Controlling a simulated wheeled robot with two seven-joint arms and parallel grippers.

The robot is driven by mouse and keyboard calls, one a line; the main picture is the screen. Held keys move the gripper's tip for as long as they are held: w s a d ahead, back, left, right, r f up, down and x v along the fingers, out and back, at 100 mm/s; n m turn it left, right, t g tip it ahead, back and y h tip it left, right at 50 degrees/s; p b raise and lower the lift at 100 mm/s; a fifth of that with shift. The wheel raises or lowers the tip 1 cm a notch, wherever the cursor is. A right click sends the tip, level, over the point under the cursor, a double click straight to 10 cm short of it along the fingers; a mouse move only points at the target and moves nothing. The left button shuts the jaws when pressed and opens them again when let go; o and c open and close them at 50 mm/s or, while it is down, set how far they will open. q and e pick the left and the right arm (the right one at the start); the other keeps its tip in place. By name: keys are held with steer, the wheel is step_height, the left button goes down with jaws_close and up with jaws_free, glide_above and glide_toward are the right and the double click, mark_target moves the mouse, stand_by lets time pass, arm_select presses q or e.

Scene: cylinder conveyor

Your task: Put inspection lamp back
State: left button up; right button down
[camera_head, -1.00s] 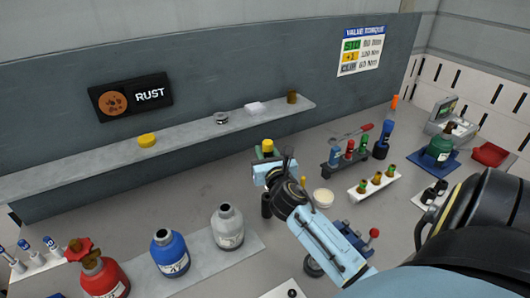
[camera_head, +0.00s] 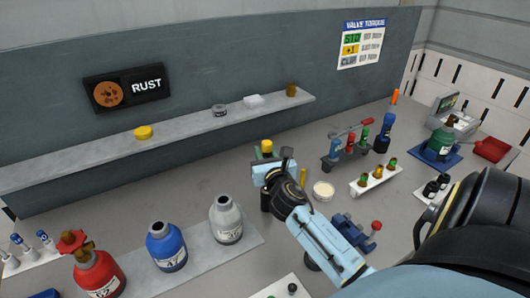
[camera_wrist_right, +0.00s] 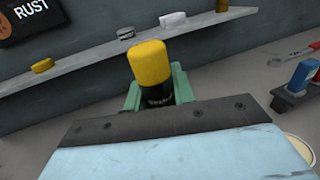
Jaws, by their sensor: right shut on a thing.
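The inspection lamp appears to be the dark upright cylinder with a yellow cap (camera_head: 267,147) at my right gripper, above the middle of the bench. The cap (camera_wrist_right: 148,62) is large in the right wrist view, with a black body below it. My right gripper (camera_head: 270,176) is shut on this lamp. Green pieces (camera_wrist_right: 182,85) show on both sides of the lamp body; I cannot tell whether they are finger parts or a holder. The lamp's lower end is mostly hidden by the gripper, and its contact with the bench is unclear. My left gripper is out of view.
A shelf (camera_head: 185,127) with small items runs along the back wall. Red, blue (camera_head: 166,246) and grey bottles stand front left. A tool rack (camera_head: 345,155), a white vial rack (camera_head: 373,181), a round dish (camera_head: 323,190) and a blue device (camera_head: 355,232) lie to the right.

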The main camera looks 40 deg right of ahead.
step_height(320, 180, down, 9)
steer(key=b, duration=0.7)
steer(key=shift+r, duration=0.15)
stand_by(2.2)
steer(key=c, duration=1.1)
jaws_free()
steer(key=shift+r, duration=0.1)
step_height(320, 180, up, 6)
steer(key=p, duration=0.6)
